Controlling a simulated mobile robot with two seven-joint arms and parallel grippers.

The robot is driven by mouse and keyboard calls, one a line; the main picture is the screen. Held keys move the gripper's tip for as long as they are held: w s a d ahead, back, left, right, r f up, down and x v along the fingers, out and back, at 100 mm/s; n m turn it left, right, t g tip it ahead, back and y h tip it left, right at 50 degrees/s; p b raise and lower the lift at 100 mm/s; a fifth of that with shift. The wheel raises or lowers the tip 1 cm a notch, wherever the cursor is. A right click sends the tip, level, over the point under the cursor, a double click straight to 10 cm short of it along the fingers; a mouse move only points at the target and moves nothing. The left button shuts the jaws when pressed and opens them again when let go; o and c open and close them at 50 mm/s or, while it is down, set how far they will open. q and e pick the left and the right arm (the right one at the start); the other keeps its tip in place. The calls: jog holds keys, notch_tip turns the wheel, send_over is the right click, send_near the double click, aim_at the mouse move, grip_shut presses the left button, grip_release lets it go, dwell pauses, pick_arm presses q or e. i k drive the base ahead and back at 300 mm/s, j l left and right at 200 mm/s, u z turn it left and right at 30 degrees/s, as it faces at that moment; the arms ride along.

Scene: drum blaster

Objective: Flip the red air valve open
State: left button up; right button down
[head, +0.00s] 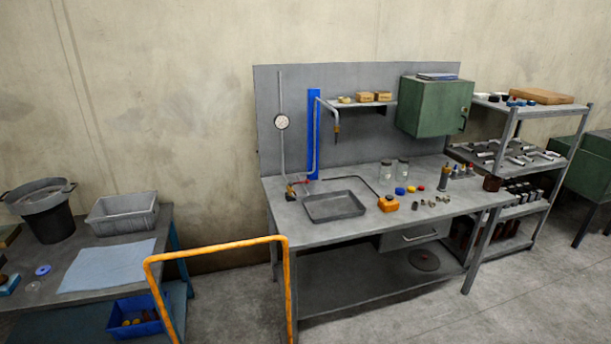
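A small red part (305,181), which looks like the air valve's handle, is at the foot of the pipes at the back left of the grey workbench (345,247). It is too small to tell how the handle is turned. A round white gauge (282,121) sits on the thin vertical pipe above it. A blue upright (313,135) stands behind the pipes. A small brass and dark fitting (290,192) is just left of the red part. Neither of my grippers is in view.
An orange rail (215,246) stands in front, left of the bench. A side table with a grey bin (123,213) is at left. Shelves (520,165) stand at right.

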aim_at(307, 181)
jog(key=i+l, duration=0.15)
jog(key=l, duration=0.25)
jog(key=i+l, duration=0.15)
jog(key=l, duration=0.25)
jog(key=i+l, duration=0.2)
jog(key=l, duration=0.2)
jog(key=i+l, duration=0.15)
jog(key=l, duration=0.2)
jog(key=u, duration=1.85)
